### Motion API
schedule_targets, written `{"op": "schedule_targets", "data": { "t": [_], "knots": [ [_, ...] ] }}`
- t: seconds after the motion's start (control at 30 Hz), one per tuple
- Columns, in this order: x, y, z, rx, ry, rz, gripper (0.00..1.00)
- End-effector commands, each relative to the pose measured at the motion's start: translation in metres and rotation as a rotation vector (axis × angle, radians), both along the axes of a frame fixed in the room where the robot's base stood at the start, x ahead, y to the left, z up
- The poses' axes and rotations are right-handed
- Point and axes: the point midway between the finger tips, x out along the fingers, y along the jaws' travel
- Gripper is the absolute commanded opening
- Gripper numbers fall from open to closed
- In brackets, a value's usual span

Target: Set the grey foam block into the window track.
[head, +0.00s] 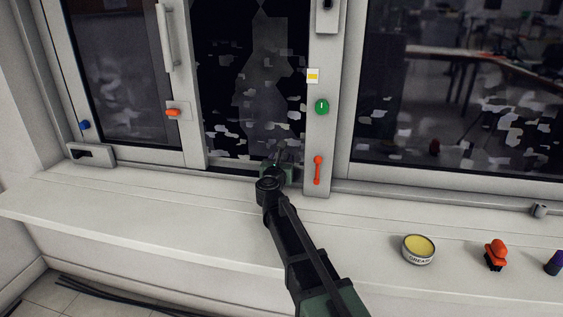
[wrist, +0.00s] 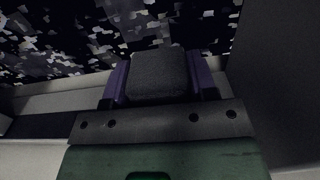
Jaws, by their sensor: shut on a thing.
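The grey foam block (wrist: 159,76) sits between the two purple fingers of my gripper (wrist: 160,80) in the wrist view, and the gripper is shut on it. In the head view my gripper (head: 282,158) is low in the window opening, just left of the upright post and close above the window track (head: 232,170). The block cannot be made out in the head view. A pale frame edge (wrist: 50,92) runs behind the block in the wrist view. I cannot tell whether the block touches the track.
The upright post (head: 318,135) carries a green knob (head: 322,106) and an orange handle (head: 317,170). The sliding sash (head: 190,90) stands to the left. A grease tin (head: 418,250), a red-orange object (head: 495,254) and a purple object (head: 554,263) stand on the sill's right. The sill's left is clear.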

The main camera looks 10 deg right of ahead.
Motion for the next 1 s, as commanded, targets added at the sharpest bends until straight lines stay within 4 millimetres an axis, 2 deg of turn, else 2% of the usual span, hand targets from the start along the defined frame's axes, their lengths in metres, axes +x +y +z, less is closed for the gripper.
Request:
{"op": "schedule_targets", "data": {
  "t": [0.03,0.2,0.53,0.67,0.9,1.0],
  "knots": [
    [0.0,0.0,-0.001,0.0,0.0,0.0,0.55],
    [0.0,0.0,0.0,0.0,0.0,0.0,0.81],
    [-0.005,0.002,0.0,0.0,0.0,0.001,0.82],
    [-0.028,0.011,0.0,0.0,0.0,0.002,0.82],
    [-0.083,0.034,0.0,0.0,0.0,0.002,0.82],
    [-0.095,0.04,0.0,0.0,0.0,0.001,0.82]
  ]
}}
